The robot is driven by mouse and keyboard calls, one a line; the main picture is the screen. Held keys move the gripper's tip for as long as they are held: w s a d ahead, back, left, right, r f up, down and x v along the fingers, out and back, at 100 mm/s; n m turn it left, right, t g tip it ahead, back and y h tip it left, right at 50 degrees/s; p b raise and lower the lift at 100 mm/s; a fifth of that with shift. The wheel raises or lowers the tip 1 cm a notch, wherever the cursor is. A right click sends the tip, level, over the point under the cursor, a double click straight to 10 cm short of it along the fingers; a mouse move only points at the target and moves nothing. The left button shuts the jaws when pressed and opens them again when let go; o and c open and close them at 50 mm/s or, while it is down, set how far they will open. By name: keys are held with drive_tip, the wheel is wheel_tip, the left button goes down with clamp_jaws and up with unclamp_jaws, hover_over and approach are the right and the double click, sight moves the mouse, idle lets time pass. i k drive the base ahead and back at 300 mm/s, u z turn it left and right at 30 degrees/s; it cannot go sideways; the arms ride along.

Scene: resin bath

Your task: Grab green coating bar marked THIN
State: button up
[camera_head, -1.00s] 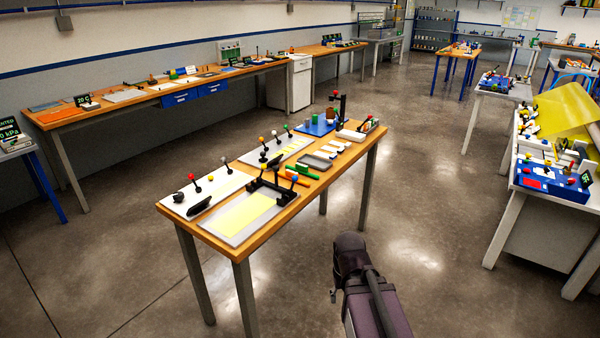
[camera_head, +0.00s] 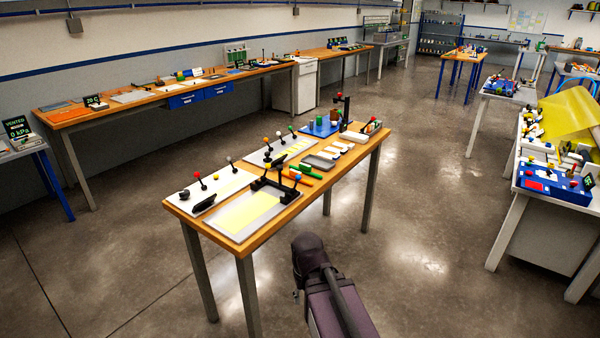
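A green bar (camera_head: 306,171) lies on the near wooden table (camera_head: 262,237), right of the middle of its top. Any marking on it is too small to read, so I cannot tell whether it says THIN. My arm, dark and purplish, rises from the bottom edge in front of the table, apart from it. My gripper itself does not show.
Beside the green bar are a yellow-sheeted plate with a black frame (camera_head: 268,184), a grey tray (camera_head: 318,163) and a blue board (camera_head: 320,128) with a dark upright post. Small knobbed levers stand on white panels. The floor right of the table is clear.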

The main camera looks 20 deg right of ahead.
sight(302, 168)
drive_tip(key=i, duration=0.95)
